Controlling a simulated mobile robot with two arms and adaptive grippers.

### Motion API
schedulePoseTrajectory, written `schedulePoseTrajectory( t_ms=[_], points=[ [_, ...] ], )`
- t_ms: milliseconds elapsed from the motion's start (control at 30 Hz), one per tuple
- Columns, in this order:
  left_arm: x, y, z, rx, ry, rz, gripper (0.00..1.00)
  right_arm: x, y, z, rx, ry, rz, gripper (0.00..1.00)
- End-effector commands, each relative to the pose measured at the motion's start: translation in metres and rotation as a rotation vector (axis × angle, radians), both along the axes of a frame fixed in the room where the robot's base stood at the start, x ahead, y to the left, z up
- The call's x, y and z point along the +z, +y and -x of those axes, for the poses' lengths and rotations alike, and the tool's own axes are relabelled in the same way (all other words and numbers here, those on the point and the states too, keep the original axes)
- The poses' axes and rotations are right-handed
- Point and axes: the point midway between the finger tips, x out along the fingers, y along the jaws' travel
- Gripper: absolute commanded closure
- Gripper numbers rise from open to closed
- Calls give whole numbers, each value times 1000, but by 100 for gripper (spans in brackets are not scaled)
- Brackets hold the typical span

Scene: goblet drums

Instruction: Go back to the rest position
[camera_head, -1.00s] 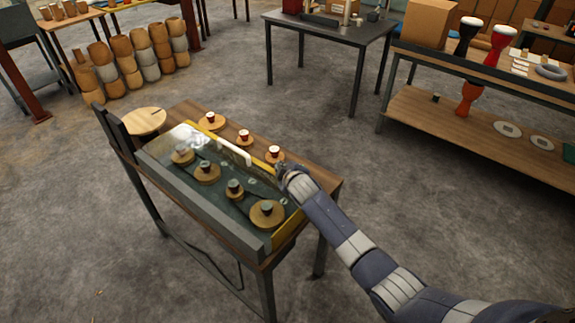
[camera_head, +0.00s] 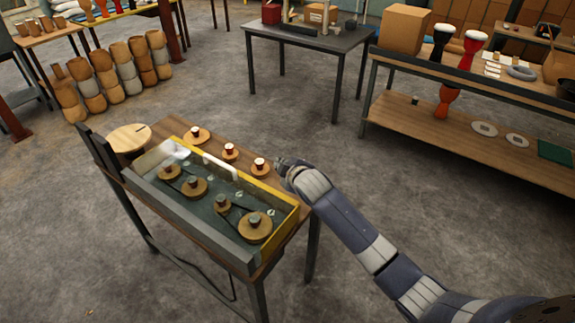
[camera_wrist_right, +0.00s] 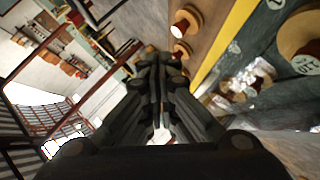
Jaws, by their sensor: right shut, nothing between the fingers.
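My right gripper (camera_head: 285,167) is at the right edge of the wooden table (camera_head: 178,128), beside the yellow-edged tray (camera_head: 262,228). In the right wrist view its dark fingers (camera_wrist_right: 157,65) are together with nothing between them. Several wooden discs with dark pegs, such as the near one (camera_head: 255,229), sit in the tray. A row of wooden discs with red-and-white pieces stands behind it; the nearest disc (camera_head: 259,168) is just left of the gripper, with a small gap. My left gripper is not in view.
A round wooden board (camera_head: 128,138) lies at the table's far left corner. A dark table (camera_head: 316,38) stands at the back, and a shelf (camera_head: 418,122) with goblet drums (camera_head: 470,48) is at the right. Stacked drum shells (camera_head: 115,75) stand at the back left. Open floor lies between.

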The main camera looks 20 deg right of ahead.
Motion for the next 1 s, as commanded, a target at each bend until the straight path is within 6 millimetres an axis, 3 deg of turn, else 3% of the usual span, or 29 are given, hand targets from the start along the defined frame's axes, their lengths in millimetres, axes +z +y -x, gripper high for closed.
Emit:
schedulePoseTrajectory(
  t_ms=[300,467,567,667,800,1000],
  points=[
    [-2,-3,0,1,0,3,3,12,-8,10,0,1,1,100],
    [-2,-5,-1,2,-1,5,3,3,-3,23,-8,24,-22,100],
    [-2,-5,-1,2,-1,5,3,-18,7,54,-33,85,-78,100],
    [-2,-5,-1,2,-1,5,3,-43,17,103,-85,177,-163,100],
    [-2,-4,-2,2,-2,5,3,-71,26,184,-191,322,-283,100],
    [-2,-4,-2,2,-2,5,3,-87,27,288,-357,498,-411,100]
  ],
)
